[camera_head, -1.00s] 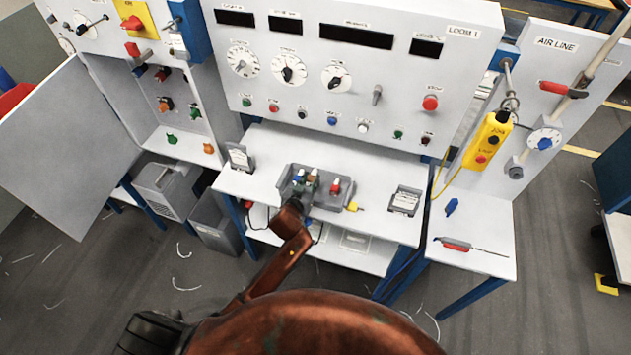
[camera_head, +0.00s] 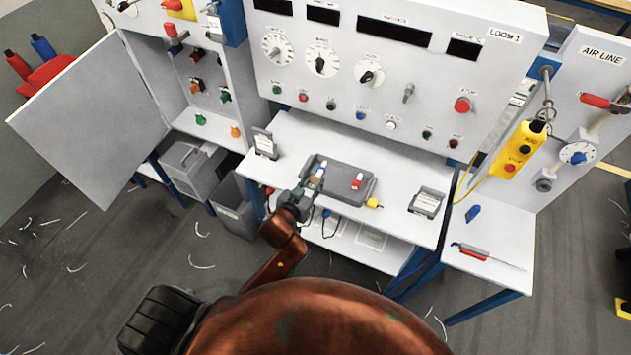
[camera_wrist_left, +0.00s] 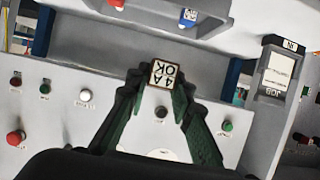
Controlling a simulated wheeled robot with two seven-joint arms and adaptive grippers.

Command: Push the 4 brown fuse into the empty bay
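My left gripper (camera_head: 312,187) is at the left part of the grey tray (camera_head: 368,168) on the bench. In the left wrist view its dark green fingers (camera_wrist_left: 160,84) are closed on a piece with a square tag reading "4A OK" (camera_wrist_left: 165,73). I take it for the 4 brown fuse; its body is mostly hidden. A blue-and-white fuse (camera_head: 321,169) shows beside the gripper, and a red-and-white fuse (camera_head: 357,181) is farther right in the tray. The open cabinet (camera_head: 172,72) at left holds several coloured parts; I cannot tell which bay is empty. My right gripper is out of view.
The cabinet door (camera_head: 88,125) stands open at far left. A small card stand (camera_head: 265,143) is left of the tray, another (camera_head: 426,203) to its right. A yellow piece (camera_head: 374,203) lies by the tray's front right edge. The control panel (camera_head: 440,90) rises behind.

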